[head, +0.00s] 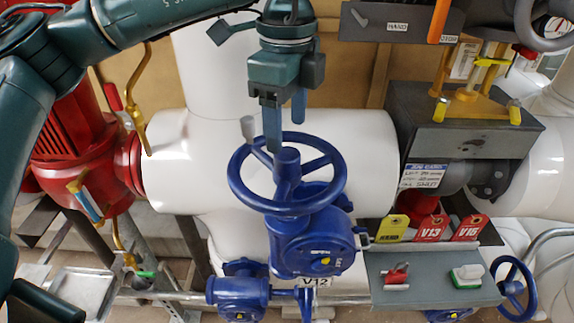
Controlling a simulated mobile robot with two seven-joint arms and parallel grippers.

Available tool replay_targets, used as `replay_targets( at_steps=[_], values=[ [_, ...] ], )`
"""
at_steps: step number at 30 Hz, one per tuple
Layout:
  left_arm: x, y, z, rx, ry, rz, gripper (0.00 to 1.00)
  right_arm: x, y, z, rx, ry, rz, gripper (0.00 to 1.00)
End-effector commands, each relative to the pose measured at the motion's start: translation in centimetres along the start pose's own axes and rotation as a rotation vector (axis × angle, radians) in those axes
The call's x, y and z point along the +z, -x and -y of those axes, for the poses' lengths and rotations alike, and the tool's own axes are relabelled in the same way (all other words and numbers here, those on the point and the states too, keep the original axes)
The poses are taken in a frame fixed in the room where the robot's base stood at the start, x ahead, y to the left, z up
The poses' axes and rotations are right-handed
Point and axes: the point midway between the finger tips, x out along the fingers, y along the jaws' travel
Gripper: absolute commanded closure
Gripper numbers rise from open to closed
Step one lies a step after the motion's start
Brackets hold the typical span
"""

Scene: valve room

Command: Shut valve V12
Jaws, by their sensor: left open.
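The valve marked V12 has a blue handwheel (288,175) on a blue gearbox body (312,242). Its white label V12 (315,282) shows just below the body. A grey knob (248,128) stands up from the far left of the wheel rim. My left gripper (285,122) points down over the far side of the wheel, with its blue fingers apart and nothing between them. One finger overlaps the far rim in the picture; I cannot tell whether it touches. My right gripper is not in view.
Large white pipes (350,160) lie behind the valve. A red pump (80,145) stands at left. At right, a grey shelf (430,290) holds small red and green-white items, below yellow and red tags (430,228). Another blue handwheel (515,288) is at lower right.

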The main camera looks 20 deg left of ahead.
Motion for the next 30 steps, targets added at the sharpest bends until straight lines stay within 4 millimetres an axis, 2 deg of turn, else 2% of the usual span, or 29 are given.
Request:
replay_targets(
  at_steps=[1,4,13,17,21,30],
  values=[
    [0.0,-0.5,0.0,-0.001,0.034,0.0,0.38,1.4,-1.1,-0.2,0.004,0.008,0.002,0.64],
    [0.0,-0.4,0.0,-0.001,0.066,0.001,0.38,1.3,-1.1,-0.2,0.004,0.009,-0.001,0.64],
    [0.0,-0.5,0.0,-0.001,0.078,0.0,0.38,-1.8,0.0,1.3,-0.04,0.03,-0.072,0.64],
    [0.0,-0.8,0.0,-0.002,0.305,0.0,0.38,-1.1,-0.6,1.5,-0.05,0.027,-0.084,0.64],
    [0.0,-1.2,0.1,-0.009,0.43,0.002,0.38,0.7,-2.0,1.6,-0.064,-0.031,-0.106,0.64],
    [-0.1,-1.2,0.1,-0.005,0.508,0.006,0.38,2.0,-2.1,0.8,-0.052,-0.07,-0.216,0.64]
  ],
)
